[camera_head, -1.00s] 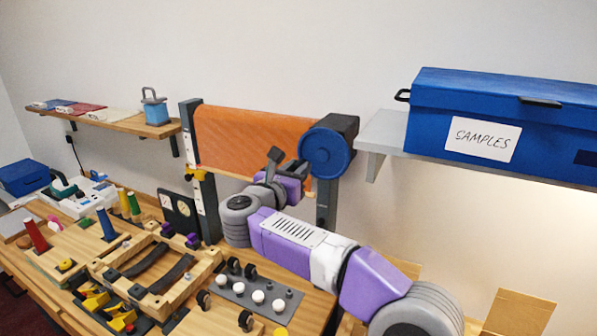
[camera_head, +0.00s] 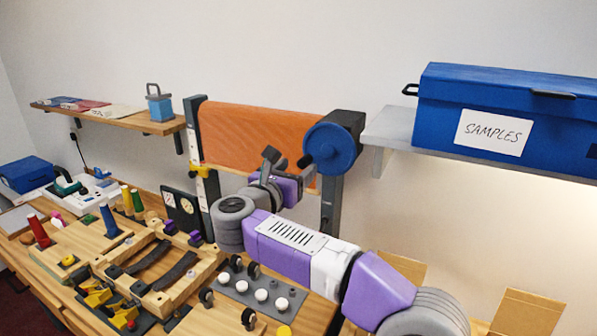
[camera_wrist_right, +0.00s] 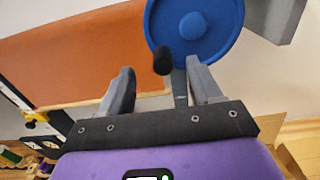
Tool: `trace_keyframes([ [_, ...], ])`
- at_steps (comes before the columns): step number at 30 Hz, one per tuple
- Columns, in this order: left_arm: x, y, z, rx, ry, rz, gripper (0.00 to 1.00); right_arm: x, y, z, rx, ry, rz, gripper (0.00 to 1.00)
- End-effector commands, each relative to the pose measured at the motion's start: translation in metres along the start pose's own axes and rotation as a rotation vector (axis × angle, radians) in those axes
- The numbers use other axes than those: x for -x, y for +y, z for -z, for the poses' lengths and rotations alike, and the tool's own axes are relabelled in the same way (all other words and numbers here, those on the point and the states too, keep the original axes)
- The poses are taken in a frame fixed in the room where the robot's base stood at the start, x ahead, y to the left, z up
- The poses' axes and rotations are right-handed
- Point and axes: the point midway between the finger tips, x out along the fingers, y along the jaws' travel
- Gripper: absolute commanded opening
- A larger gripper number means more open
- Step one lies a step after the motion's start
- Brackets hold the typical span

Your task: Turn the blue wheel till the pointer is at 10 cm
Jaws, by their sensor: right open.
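The blue wheel (camera_head: 332,148) sits at the right end of the roller with orange cloth (camera_head: 255,135); it also shows in the right wrist view (camera_wrist_right: 205,25). Its dark knob (camera_wrist_right: 163,60) sticks out at the wheel's lower left. A yellow pointer (camera_head: 200,171) is by the pale scale on the left post; the reading is too small to tell. My right gripper (camera_wrist_right: 160,75) is open, its fingers on either side of the knob in that view, with gaps visible; contact cannot be told. It also shows in the head view (camera_head: 286,164). My left gripper is out of view.
A blue samples box (camera_head: 500,120) stands on the grey shelf (camera_head: 390,130) right of the wheel. A wooden shelf (camera_head: 150,122) is at left. The bench below carries a wooden frame (camera_head: 155,265), coloured handles and white knobs, crowding the space under my right arm.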

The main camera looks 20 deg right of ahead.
Motion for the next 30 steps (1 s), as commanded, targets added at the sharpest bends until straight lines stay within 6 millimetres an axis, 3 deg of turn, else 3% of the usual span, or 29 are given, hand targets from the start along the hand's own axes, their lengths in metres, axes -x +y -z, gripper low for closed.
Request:
trace_keyframes([
  [15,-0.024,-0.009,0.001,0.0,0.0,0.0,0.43,0.05,0.0,0.001,-0.002,-0.001,0.0,0.64],
  [30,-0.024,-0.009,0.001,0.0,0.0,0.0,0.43,0.053,-0.001,-0.001,-0.001,0.0,0.002,0.64],
])
